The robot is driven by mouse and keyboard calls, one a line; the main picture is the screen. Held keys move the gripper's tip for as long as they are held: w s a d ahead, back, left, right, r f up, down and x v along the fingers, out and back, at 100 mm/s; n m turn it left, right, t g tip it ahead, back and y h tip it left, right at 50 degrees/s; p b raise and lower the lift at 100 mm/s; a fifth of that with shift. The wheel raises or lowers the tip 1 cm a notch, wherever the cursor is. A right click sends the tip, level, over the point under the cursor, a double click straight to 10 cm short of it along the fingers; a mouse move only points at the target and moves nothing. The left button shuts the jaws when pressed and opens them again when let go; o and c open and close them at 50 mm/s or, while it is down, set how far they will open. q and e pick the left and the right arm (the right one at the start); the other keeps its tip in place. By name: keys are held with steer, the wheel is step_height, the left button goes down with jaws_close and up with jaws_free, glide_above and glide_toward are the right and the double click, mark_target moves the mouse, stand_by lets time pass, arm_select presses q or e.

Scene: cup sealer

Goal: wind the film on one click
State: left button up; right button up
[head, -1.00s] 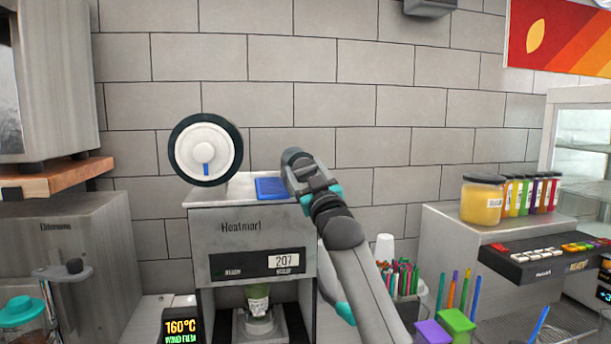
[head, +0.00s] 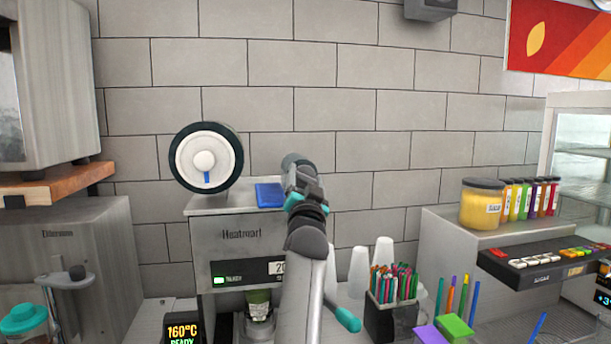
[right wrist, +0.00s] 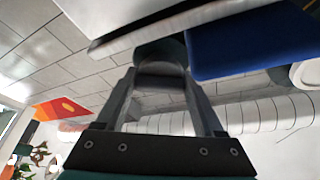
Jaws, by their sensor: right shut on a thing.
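The cup sealer (head: 240,238) stands against the wall, with a white film roll (head: 222,147) in a dark rim above its left side. The roll's blue mark points down. A blue pad (head: 270,195) lies on the sealer's top; it also shows in the right wrist view (right wrist: 240,42). My right gripper (head: 293,170) is at the sealer's top right, beside the pad. In the right wrist view my right gripper (right wrist: 160,75) is shut on a dark grey rounded knob (right wrist: 160,52). The arm hides part of the sealer's number display. My left gripper is out of view.
A cup (head: 258,300) sits in the sealer's bay. White cups (head: 383,262) and a pen holder (head: 392,315) stand to the right of my arm. Jars (head: 482,204) stand farther right.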

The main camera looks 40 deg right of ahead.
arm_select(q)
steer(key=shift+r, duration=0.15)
arm_select(e)
steer(key=shift+m, duration=0.4)
steer(key=o, duration=1.4)
